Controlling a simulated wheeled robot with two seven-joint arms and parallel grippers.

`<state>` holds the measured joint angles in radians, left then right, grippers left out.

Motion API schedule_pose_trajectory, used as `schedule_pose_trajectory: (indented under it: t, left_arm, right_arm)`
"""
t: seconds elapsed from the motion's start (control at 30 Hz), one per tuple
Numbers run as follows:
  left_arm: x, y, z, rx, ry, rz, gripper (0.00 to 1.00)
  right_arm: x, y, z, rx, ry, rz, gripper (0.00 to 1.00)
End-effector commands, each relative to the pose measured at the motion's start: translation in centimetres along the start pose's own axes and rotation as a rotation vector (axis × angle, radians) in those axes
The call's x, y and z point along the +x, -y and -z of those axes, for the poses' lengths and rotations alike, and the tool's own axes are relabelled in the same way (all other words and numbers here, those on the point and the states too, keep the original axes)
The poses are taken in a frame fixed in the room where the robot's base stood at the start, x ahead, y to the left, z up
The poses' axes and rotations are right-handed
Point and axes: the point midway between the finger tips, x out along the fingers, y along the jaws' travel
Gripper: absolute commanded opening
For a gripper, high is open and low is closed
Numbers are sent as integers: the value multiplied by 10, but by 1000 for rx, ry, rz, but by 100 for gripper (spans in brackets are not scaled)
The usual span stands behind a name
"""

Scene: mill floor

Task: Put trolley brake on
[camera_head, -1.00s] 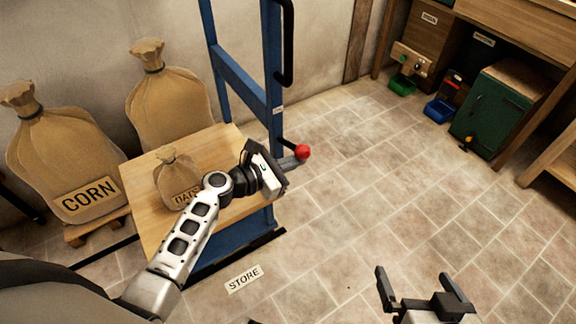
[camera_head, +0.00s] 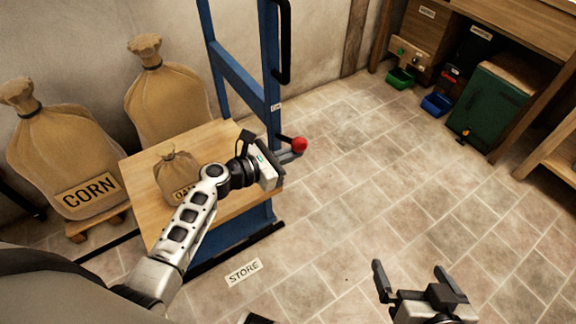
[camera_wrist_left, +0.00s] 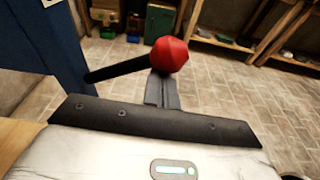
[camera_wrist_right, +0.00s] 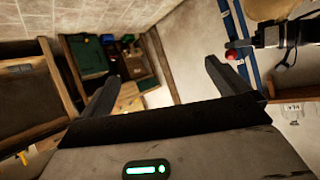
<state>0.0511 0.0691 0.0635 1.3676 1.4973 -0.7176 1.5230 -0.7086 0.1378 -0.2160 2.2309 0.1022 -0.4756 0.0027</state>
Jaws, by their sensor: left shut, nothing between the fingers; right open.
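The blue trolley (camera_head: 240,75) stands at the left with a wooden platform (camera_head: 140,185). Its brake lever is a short dark rod ending in a red knob (camera_head: 299,145), sticking out to the right from the frame. My left gripper (camera_head: 290,156) is shut and empty, just below and beside the knob. In the left wrist view the red knob (camera_wrist_left: 170,54) shows just above and beyond the shut fingers (camera_wrist_left: 162,90); I cannot tell whether they touch. My right gripper (camera_head: 415,275) is open and empty, low over the floor, away from the trolley. The knob also shows in the right wrist view (camera_wrist_right: 233,55).
A small sack (camera_head: 176,171) sits on the platform, partly behind my left arm. A corn sack (camera_head: 65,150) and another sack (camera_head: 165,90) stand by the wall. A STORE label (camera_head: 243,272) lies on the floor. A green cabinet (camera_head: 490,110) and bins are at back right. The middle floor is clear.

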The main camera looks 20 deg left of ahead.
Motion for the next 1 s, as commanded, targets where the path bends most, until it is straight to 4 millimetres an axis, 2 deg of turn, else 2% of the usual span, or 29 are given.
schedule_pose_trajectory:
  t: [0.1,0.2,0.23,0.3,0.5,0.6,0.8,1.0]
  left_arm:
    - [7,1,26,-3,-3,3,0]
    - [14,2,48,-3,-5,5,0]
    - [2,1,39,-2,-8,4,0]
    - [-18,2,35,-1,-9,4,0]
    - [-60,3,36,-3,-10,6,0]
    - [-75,2,36,-3,-9,5,0]
    - [-88,3,36,-2,-7,6,0]
    - [-90,3,36,-3,-7,6,0]
  right_arm:
    - [10,-3,-14,-7,-12,-2,100]
    - [14,-4,-18,-17,-38,1,100]
    - [6,0,-4,-20,-44,5,100]
    - [2,1,2,-20,-42,6,100]
    - [1,1,1,-16,-31,6,100]
    - [2,1,-3,-15,-21,6,100]
    - [2,0,-7,-13,-11,4,100]
    - [3,0,-6,-11,-13,4,100]
